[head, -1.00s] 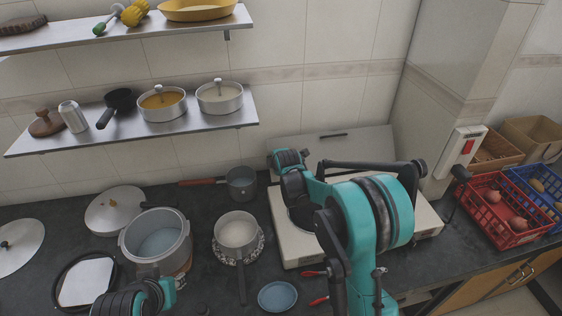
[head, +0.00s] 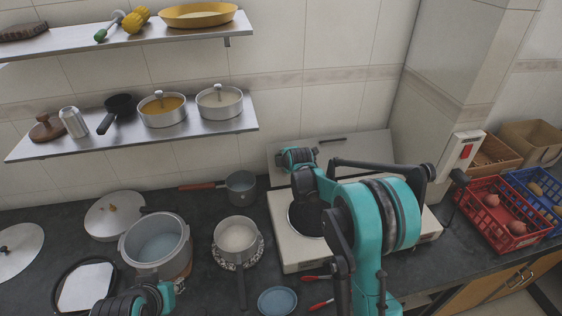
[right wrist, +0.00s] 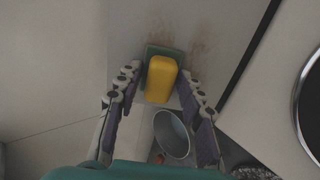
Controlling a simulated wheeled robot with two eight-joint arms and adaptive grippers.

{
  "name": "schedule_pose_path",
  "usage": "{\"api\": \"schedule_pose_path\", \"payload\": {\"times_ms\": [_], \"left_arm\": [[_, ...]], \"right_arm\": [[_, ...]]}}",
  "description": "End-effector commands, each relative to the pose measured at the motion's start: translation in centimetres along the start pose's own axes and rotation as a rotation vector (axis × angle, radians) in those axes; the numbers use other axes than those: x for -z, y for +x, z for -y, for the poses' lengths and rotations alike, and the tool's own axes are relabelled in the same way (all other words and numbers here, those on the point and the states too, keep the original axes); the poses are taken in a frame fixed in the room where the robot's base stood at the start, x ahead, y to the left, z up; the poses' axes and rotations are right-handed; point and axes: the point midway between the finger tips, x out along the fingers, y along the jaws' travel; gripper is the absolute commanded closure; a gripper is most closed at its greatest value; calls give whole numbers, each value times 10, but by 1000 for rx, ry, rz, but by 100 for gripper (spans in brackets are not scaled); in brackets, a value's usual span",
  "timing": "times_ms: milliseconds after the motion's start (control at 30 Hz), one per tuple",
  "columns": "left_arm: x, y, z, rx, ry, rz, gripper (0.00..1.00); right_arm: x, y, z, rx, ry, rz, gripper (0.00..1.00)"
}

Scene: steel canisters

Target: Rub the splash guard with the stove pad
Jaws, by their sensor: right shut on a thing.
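The stove pad (right wrist: 160,78) is a yellow block with a green scouring face, seen in the right wrist view. My right gripper (right wrist: 160,92) is shut on it, with one finger on each side. The pad's green face is against or very close to the grey splash guard (right wrist: 215,25), which has brown smears above and right of the pad. In the head view the splash guard (head: 365,147) stands upright behind the white stove; my right wrist (head: 297,158) is at its left part and hides the pad. My left gripper (head: 140,300) is at the bottom left, fingers not clear.
The white stove (head: 290,240) stands below my right arm. Left of it are a white saucepan (head: 238,234), a large pot (head: 157,240) and a blue dish (head: 277,301). A shelf (head: 215,127) with pots hangs above. A red crate (head: 497,212) stands right.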

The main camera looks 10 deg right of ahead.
Motion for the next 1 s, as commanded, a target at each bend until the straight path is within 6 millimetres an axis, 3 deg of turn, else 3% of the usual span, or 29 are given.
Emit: {"api": "schedule_pose_path", "payload": {"times_ms": [300,633,1000], "left_arm": [[-1,1,0,0,0,0,71],[-1,1,0,0,0,0,71],[-2,3,0,0,0,0,71]], "right_arm": [[-30,-1,0,0,2,4,85],[-41,-2,0,0,0,3,85],[-71,-1,0,0,1,3,85]]}}
